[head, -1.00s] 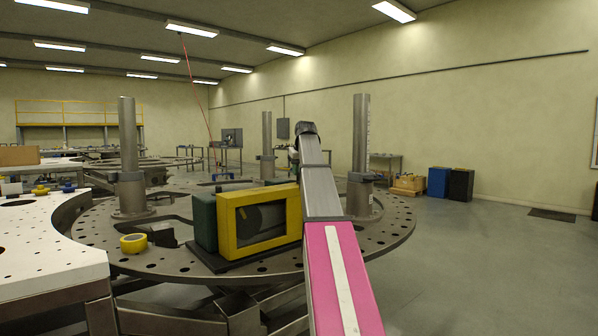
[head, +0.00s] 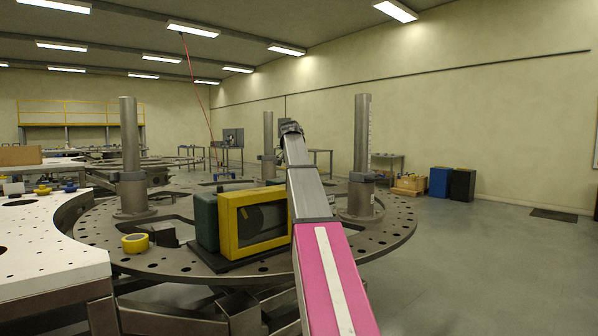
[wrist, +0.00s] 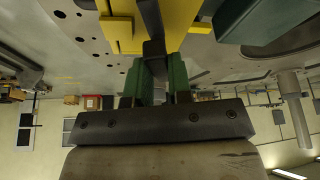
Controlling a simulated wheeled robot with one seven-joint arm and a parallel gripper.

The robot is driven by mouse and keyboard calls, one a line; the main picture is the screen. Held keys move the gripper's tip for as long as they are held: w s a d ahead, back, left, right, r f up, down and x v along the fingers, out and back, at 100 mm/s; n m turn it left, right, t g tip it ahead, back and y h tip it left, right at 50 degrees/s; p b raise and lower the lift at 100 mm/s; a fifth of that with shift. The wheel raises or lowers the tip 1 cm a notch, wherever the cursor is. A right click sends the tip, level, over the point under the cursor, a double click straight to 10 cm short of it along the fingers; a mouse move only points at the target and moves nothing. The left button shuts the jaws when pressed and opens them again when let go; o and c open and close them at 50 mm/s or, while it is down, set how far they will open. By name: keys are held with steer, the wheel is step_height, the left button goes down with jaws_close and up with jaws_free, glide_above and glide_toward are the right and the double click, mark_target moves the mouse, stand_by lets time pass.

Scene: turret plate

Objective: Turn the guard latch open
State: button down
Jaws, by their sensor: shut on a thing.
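The yellow guard (head: 232,245) with its dark window stands on the round turret plate (head: 140,262) in the head view. In the wrist view the yellow guard (wrist: 180,22) is at the top, close to my gripper. My gripper (wrist: 153,62) has green fingers closed on a dark bar, which I take as the guard latch (wrist: 150,18). The bar runs up from between the fingers in front of the yellow part. In the head view my gripper and the latch cannot be made out, and my arm covers the guard's right edge.
A dark green box (head: 205,222) stands beside the guard. Grey posts (head: 130,150) and (head: 361,150) rise from the plate. A yellow ring (head: 135,243) lies at its left. A white perforated table (head: 50,245) is at the left.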

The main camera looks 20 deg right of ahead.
steer(key=m+g, duration=0.1)
steer(key=m, duration=0.2)
steer(key=shift+w+m+h, duration=0.1)
steer(key=shift+m+h, duration=0.2)
stand_by(0.3)
steer(key=c, duration=1)
jaws_free()
steer(key=shift+a, duration=0.1)
steer(key=shift+c, duration=0.2)
steer(key=v, duration=1.1)
steer(key=shift+w, duration=0.15)
